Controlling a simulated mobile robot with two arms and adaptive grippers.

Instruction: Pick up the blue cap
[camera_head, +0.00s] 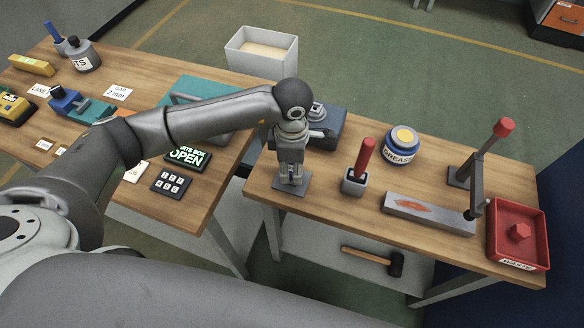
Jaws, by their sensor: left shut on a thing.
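My left gripper (291,180) points down over a dark grey square plate (285,190) at the left end of the right-hand bench. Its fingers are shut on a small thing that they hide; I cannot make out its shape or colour. I cannot pick out a separate blue cap for certain. A jar marked GREASE (399,148), with a blue rim and a yellow disc on top, stands to the right of the gripper, apart from it. My right gripper is not in view.
A red-handled tool stands in a small grey holder (354,184) right of the gripper. A dark grey device (328,130) sits close behind it. Further right are a lever press (477,178) and a red tray (517,262). A gap separates the right-hand bench from the left-hand one (203,202).

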